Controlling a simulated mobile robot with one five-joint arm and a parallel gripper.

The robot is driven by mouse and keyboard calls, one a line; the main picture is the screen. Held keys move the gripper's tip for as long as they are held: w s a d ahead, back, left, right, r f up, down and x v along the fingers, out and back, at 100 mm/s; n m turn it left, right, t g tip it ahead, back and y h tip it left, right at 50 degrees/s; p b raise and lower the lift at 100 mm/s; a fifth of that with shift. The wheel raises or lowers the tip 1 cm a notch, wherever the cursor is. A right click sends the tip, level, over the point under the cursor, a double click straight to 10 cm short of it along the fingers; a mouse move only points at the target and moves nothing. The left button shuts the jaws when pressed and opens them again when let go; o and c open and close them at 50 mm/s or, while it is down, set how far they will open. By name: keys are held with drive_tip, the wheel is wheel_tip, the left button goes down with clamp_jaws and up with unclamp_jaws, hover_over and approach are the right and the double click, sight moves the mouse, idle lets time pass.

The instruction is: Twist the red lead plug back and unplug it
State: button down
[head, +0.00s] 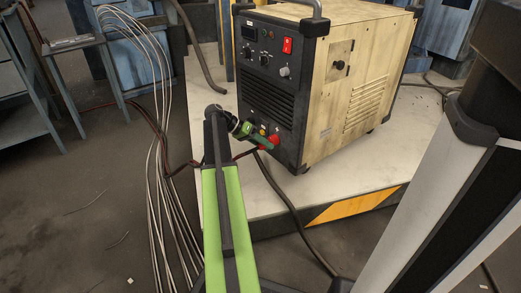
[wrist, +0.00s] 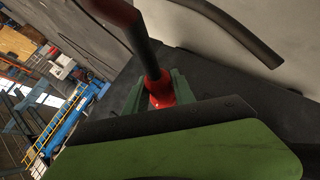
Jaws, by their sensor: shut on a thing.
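The welding machine (head: 268,95) is a box with a black front panel and worn cream sides. The red lead plug (head: 274,141) shows at the lower front of the panel, partly hidden by my gripper. My gripper (head: 264,141) has green fingers and reaches in from the left. In the wrist view, my gripper (wrist: 163,90) is shut around the red plug (wrist: 161,95), with a green finger on each side. A dark lead (wrist: 152,57) runs from the plug towards the camera. Whether the plug is fully seated in its socket is hidden.
The machine stands on a pale platform (head: 340,190) with a yellow-striped edge. A dark cable (head: 290,205) crosses the platform's front to the floor. Thin pale cables (head: 157,150) hang at the left near a metal table (head: 70,45).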

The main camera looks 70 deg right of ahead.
drive_tip(key=shift+s+d+g+b, duration=0.1)
drive_tip(key=shift+g+b, duration=0.3)
drive_tip(key=shift+g, duration=0.1)
drive_tip(key=c, duration=1.3)
unclamp_jaws()
drive_tip(key=shift+r, duration=0.15)
